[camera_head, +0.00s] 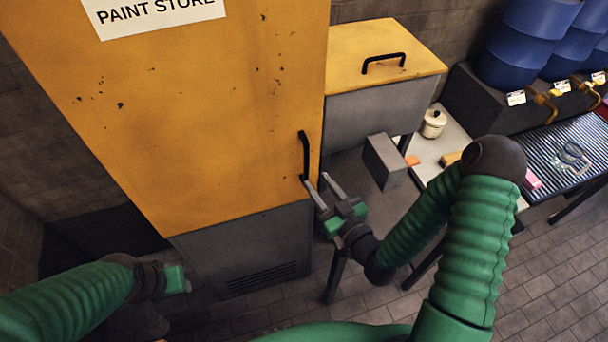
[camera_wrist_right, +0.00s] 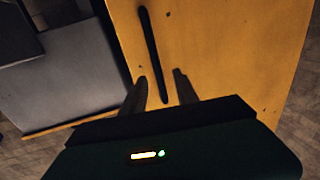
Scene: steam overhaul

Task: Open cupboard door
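The yellow cupboard (camera_head: 200,110) stands at the left and centre of the head view, its door marked "PAINT STORE" and closed. Its black vertical bar handle (camera_head: 304,156) is near the door's right edge. My right gripper (camera_head: 319,184) is open just below and right of the handle's lower end. In the right wrist view the handle (camera_wrist_right: 153,50) runs down toward the gap between the open fingers (camera_wrist_right: 160,88); I cannot tell whether they touch it. My left arm is at the lower left, with its green gripper (camera_head: 176,279) partly showing, its fingers unclear.
A yellow-lidded grey chest (camera_head: 375,60) with a black handle is right of the cupboard. Blue drums (camera_head: 520,45) stand at the back right. Tiled floor (camera_head: 545,270) is clear at the lower right.

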